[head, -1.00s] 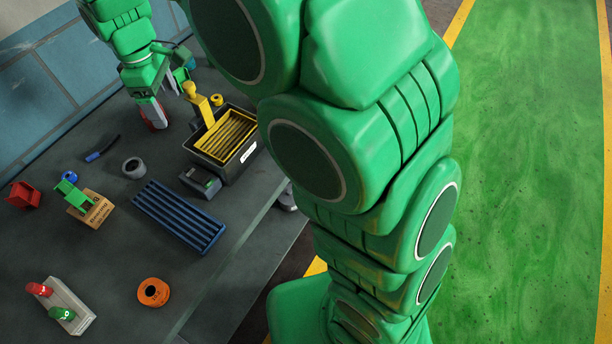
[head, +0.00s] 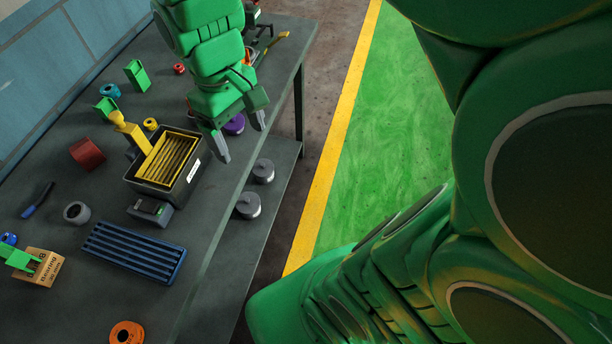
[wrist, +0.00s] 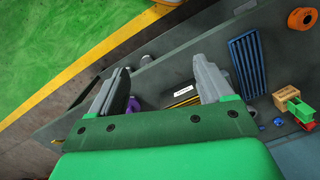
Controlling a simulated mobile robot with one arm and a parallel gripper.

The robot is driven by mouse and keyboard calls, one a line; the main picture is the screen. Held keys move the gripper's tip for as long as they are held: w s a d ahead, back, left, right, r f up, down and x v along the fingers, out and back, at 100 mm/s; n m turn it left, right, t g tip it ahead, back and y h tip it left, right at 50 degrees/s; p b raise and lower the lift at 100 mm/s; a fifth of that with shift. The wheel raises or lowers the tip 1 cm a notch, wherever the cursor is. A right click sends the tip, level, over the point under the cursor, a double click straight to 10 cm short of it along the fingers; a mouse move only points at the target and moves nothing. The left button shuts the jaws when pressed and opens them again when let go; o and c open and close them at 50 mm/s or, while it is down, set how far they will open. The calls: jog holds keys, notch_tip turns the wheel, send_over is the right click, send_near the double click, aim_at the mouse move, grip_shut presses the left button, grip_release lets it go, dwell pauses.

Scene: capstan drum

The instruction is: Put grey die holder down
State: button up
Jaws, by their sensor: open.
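A thick grey ring (head: 76,212), the only grey ring I make out and apparently the die holder, lies flat on the dark bench (head: 60,310), left of the black bin. My gripper (head: 240,138) is open, fingers pointing down, near the bench's front edge to the right of the bin. The gripper is well apart from the grey ring.
The black bin (head: 184,190) with a yellow grate stands close left of my gripper. A purple round thing (head: 235,124) is partly hidden behind the fingers. A blue slotted rack (head: 135,251), an orange ring (head: 127,334) and a cardboard box (head: 42,268) lie nearer. Grey weights (head: 248,205) stand on the lower shelf.

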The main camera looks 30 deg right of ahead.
jog(key=s+d+f+m, duration=0.2)
jog(key=s+d+m, duration=0.3)
jog(key=s, duration=0.7)
jog(key=shift+s+d, duration=0.25)
jog(key=shift+d, duration=0.3)
